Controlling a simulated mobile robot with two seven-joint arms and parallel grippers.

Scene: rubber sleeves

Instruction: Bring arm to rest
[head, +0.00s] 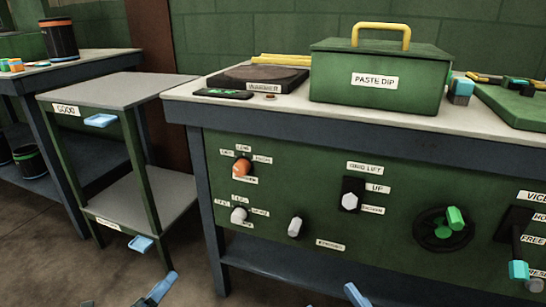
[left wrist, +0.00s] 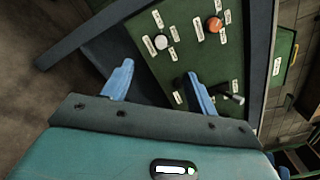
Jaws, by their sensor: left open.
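My left gripper (head: 128,294) shows at the bottom edge of the head view, left of centre, with its blue fingers cut off by the frame. In the left wrist view its two blue fingers (left wrist: 158,73) stand well apart with nothing between them. It is open and empty, in front of the bench's green panel (left wrist: 185,45) and apart from it. A single blue fingertip at the bottom of the head view, right of centre, appears to be my right gripper (head: 355,295). The rest of it is out of frame, so its opening cannot be told.
The workbench (head: 290,114) carries a green PASTE DIP box (head: 380,80) with a yellow handle and a dark warmer plate (head: 258,78). Its front has knobs, a switch and a handwheel (head: 443,230). A two-shelf stand (head: 115,88) is at left. Floor (head: 50,265) in front is clear.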

